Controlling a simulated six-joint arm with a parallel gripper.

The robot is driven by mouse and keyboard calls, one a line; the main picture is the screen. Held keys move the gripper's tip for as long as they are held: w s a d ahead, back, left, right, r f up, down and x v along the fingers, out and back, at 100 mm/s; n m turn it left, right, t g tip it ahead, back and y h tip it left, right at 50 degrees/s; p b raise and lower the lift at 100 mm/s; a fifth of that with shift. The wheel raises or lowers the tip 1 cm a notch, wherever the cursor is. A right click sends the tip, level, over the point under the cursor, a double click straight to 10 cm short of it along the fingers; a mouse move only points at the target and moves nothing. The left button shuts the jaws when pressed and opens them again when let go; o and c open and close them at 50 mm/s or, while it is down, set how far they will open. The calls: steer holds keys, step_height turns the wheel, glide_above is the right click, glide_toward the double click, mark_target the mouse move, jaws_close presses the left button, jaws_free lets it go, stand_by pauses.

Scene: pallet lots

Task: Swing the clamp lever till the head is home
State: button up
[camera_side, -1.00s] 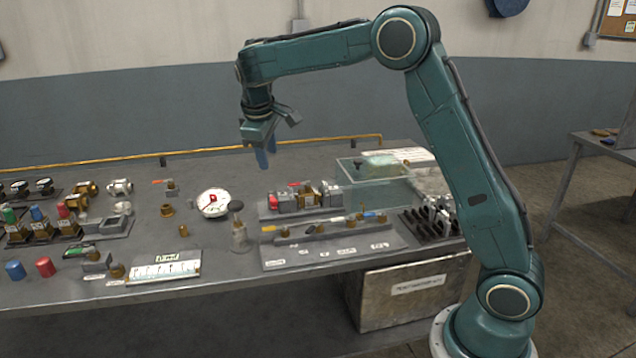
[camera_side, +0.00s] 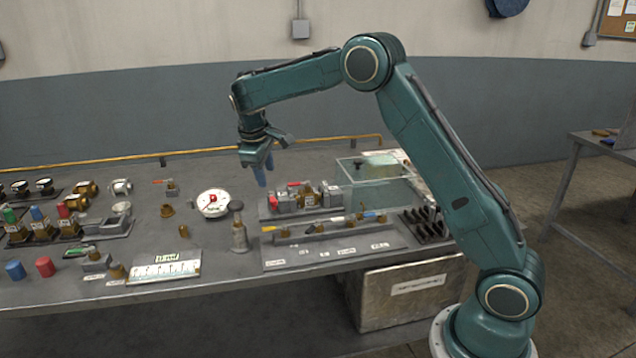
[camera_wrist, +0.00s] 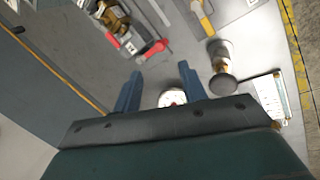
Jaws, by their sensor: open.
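My gripper (camera_side: 259,173) hangs open and empty above the bench, fingers pointing down, behind and left of a small fixture. In the wrist view my gripper (camera_wrist: 158,80) shows two blue fingers spread apart with nothing between them. The fixture, with grey blocks and a brass body (camera_side: 309,196), sits on a tray. A red handle (camera_side: 274,202) is at its left end; it also shows in the wrist view (camera_wrist: 156,48), beyond the fingertips and apart from them. I cannot tell for sure which part is the clamp lever, or where its head stands.
A round white gauge (camera_side: 214,204) lies left of the fixture. A clear box (camera_side: 378,186) is to the right. A plate with coloured-handled valves (camera_side: 330,247) lies nearer the bench edge. A yellow pipe (camera_side: 200,152) runs along the back.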

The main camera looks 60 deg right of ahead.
mark_target(273, 201)
steer(key=x, duration=1)
steer(key=shift+f, duration=0.2)
steer(key=shift+c, duration=0.4)
steer(key=shift+d, duration=0.1)
jaws_close()
